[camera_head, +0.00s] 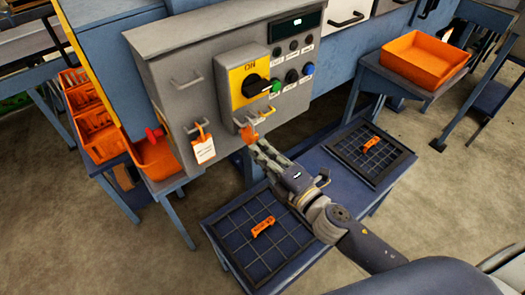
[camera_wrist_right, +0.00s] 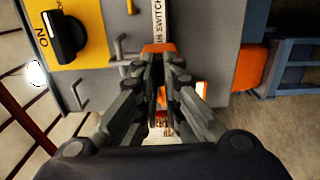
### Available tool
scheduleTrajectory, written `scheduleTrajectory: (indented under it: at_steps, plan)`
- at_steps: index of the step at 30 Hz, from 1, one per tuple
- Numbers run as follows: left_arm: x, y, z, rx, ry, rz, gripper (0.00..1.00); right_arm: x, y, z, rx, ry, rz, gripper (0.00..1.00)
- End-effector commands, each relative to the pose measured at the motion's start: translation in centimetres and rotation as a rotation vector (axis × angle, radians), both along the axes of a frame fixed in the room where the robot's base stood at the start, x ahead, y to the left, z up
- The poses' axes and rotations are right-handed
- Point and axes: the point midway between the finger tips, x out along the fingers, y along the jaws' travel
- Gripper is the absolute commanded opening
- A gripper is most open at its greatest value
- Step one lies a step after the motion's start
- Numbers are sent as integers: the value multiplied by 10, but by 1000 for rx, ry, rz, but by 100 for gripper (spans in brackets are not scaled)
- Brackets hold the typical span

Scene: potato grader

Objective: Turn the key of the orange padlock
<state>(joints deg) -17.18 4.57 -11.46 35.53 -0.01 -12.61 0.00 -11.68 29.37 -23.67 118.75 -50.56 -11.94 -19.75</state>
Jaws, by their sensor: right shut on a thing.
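The orange padlock (camera_head: 249,134) hangs at the front of the grey control box (camera_head: 190,90), below the yellow switch plate (camera_head: 236,84). The black rotary knob (camera_head: 256,86) sits beside the ON marking. My right gripper (camera_head: 258,147) reaches up to the padlock from the lower right. In the right wrist view its fingertips (camera_wrist_right: 168,66) are closed together, with the orange padlock body (camera_wrist_right: 158,47) just beyond them. The key is hidden between the fingertips, so its angle cannot be seen. My left gripper is out of view.
An orange-and-white tag (camera_head: 203,149) hangs left of the padlock. A blue table (camera_head: 310,165) below holds two dark gridded trays, each with an orange piece (camera_head: 262,226). An orange bin (camera_head: 412,58) stands at the right; orange crates (camera_head: 95,120) stand at the left.

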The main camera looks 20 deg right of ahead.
Motion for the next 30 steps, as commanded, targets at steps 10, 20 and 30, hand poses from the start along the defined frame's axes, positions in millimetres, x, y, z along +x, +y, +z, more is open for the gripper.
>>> scheduleTrajectory:
  at_steps: [10,20,30]
  plan:
    - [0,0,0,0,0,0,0,0,0,-1,-1,1,1,21]
    - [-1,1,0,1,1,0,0,0,0,0,0,1,0,28]
    - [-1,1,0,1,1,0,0,-23,-9,-2,2,5,-1,28]
